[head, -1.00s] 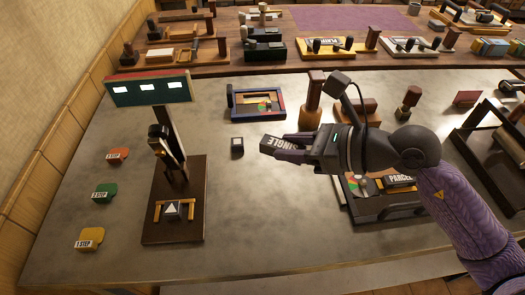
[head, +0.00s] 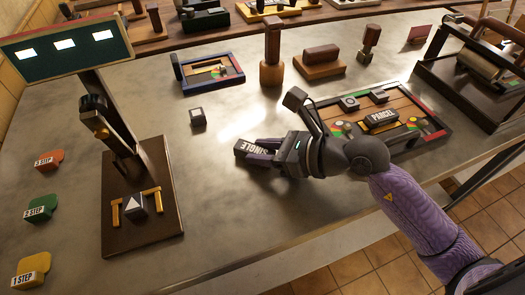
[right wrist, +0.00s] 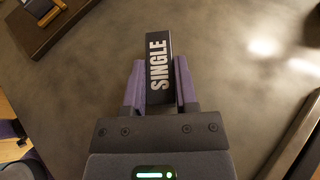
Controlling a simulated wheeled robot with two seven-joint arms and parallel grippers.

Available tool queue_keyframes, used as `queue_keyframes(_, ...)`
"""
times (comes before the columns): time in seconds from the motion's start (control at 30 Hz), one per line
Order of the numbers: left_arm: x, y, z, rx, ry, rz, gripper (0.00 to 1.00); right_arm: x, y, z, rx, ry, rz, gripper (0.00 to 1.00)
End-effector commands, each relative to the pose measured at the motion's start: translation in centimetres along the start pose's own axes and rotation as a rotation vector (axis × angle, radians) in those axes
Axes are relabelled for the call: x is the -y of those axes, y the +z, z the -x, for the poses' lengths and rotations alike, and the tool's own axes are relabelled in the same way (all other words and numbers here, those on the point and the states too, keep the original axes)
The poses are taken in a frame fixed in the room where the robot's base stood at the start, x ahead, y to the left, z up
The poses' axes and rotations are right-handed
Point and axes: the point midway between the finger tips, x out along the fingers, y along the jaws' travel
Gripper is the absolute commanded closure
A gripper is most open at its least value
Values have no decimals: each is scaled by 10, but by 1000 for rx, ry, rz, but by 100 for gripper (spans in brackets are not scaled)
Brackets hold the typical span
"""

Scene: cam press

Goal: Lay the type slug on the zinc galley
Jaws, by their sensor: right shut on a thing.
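The type slug (head: 255,150) is a dark bar with the white word SINGLE on top. My right gripper (head: 264,148) is shut on it, with a purple finger along each side. In the right wrist view the slug (right wrist: 158,68) sticks out past the fingertips (right wrist: 160,85). It is over the grey metallic tabletop (head: 220,215); whether it touches the surface I cannot tell. I cannot tell for sure which surface is the zinc galley. My left gripper is not in view.
A wooden tray (head: 352,128) with a PARCEL block (head: 381,117) lies right of the gripper. A small dark block (head: 197,117) stands to the upper left. A press-like stand (head: 155,222) is at left. Bare tabletop lies between the stand and the gripper.

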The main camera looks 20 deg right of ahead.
Motion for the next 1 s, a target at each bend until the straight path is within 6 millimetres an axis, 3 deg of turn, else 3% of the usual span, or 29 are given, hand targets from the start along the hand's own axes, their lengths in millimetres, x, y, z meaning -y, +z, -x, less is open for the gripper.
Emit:
queue_keyframes(0.2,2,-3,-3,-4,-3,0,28,0,-3,-1,1,0,0,100)
queue_keyframes(0.23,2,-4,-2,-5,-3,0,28,0,-2,-1,0,0,0,57)
queue_keyframes(0.37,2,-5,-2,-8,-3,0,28,0,-2,-1,0,0,0,30)
queue_keyframes(0.83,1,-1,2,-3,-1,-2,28,0,3,1,1,0,1,28)
queue_keyframes(1.0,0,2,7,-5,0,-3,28,0,1,32,-7,-1,1,28)
